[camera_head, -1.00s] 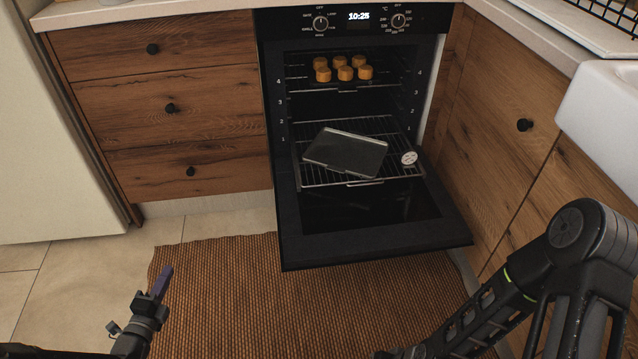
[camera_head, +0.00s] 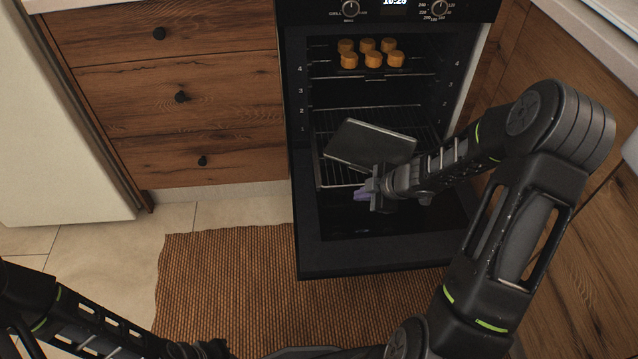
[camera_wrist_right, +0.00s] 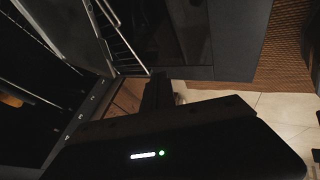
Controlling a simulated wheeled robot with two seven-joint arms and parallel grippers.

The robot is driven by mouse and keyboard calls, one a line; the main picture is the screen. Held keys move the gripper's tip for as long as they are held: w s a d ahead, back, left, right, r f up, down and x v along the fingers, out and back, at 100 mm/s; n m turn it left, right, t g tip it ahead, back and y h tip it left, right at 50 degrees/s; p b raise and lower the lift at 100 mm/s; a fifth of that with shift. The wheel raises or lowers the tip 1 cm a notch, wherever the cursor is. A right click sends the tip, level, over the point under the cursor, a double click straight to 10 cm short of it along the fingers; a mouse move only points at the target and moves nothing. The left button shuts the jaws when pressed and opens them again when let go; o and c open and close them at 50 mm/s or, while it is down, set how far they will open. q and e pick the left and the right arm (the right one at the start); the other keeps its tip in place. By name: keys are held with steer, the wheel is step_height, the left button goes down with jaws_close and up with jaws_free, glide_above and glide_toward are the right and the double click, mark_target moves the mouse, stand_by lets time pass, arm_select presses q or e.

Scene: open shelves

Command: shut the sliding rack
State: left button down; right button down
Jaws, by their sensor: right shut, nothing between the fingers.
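The sliding rack (camera_head: 334,178) is the lower wire rack of the oven, pulled partly out over the lowered door. A flat grey tray (camera_head: 371,146) lies askew on it. The rack's wires also show in the wrist view (camera_wrist_right: 124,38). My right gripper (camera_head: 363,190) is shut and empty, its purple fingertips at the rack's front edge; I cannot tell whether they touch it. My right arm hides the rack's right front part. Part of my left arm shows at the lower left, but its gripper fingers are out of view.
The oven door (camera_head: 400,254) hangs open below the rack. An upper rack (camera_head: 330,69) holds several orange-brown pieces of food (camera_head: 367,53). Wooden drawers (camera_head: 180,95) stand left of the oven, a wooden cabinet to the right. A brown woven mat (camera_head: 225,285) covers the floor in front.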

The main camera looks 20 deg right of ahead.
steer(key=shift+f, duration=0.1)
steer(key=b+x, duration=0.5)
steer(key=x, duration=0.5)
steer(key=shift+s+f+b, duration=0.1)
steer(key=shift+s+b, duration=0.1)
steer(key=shift+b, duration=0.15)
steer(key=w, duration=0.1)
steer(key=w+p, duration=0.1)
steer(key=w+d+p, duration=0.1)
steer(key=shift+w+r, duration=0.15)
steer(key=shift+r, duration=0.15)
steer(key=shift+w+d+f, duration=0.1)
steer(key=shift+w+d, duration=0.1)
steer(key=shift+w, duration=0.2)
